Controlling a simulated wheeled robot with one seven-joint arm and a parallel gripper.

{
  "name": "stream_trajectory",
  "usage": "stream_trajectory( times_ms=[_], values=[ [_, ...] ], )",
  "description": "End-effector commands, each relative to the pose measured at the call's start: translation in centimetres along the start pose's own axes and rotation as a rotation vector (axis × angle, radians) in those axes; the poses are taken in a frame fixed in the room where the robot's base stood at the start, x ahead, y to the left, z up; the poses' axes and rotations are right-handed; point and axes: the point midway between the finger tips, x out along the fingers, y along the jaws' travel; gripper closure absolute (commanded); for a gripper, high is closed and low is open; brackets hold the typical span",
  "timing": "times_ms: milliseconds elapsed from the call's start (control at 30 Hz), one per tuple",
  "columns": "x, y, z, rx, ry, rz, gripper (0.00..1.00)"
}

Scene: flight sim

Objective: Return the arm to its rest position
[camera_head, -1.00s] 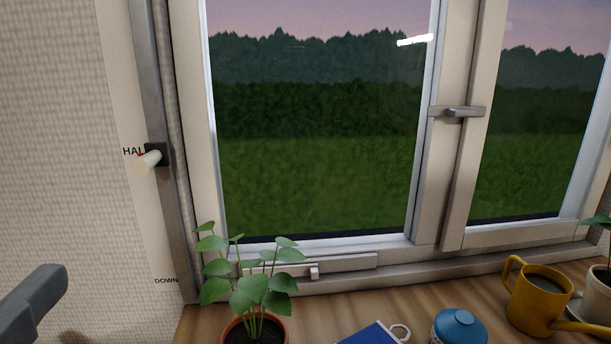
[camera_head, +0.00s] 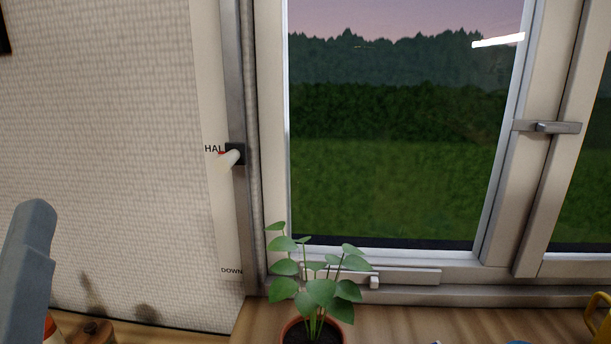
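A grey-blue part of my arm (camera_head: 28,262) shows at the lower left edge of the head view. Its fingertips cannot be made out, so I cannot tell whether my gripper is in the picture or what it holds. A white lever knob (camera_head: 230,158) sits on a dark slider on the vertical rail left of the window, beside lettering reading "HAL". The word "DOWN" is printed lower on the strip. The arm part is well left of the knob and apart from it.
A potted plant (camera_head: 315,292) stands on the wooden sill (camera_head: 440,325) below the window. A window handle (camera_head: 547,127) is at the right. A yellow mug (camera_head: 600,318) is cut off at the right edge. A brown round object (camera_head: 97,332) is at the lower left.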

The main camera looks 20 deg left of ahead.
Motion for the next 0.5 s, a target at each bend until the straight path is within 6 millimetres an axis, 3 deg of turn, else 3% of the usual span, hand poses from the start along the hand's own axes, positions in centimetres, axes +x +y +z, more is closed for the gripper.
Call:
stream_trajectory(
  times_ms=[33,267,500],
  values=[
    [-0.7,0.7,1.6,-0.038,0.005,-0.027,0.59],
    [-5.0,4.3,7.6,-0.123,0.003,-0.125,0.59],
    [-11.4,10.3,13.2,-0.148,-0.087,-0.148,0.59]
  ],
)
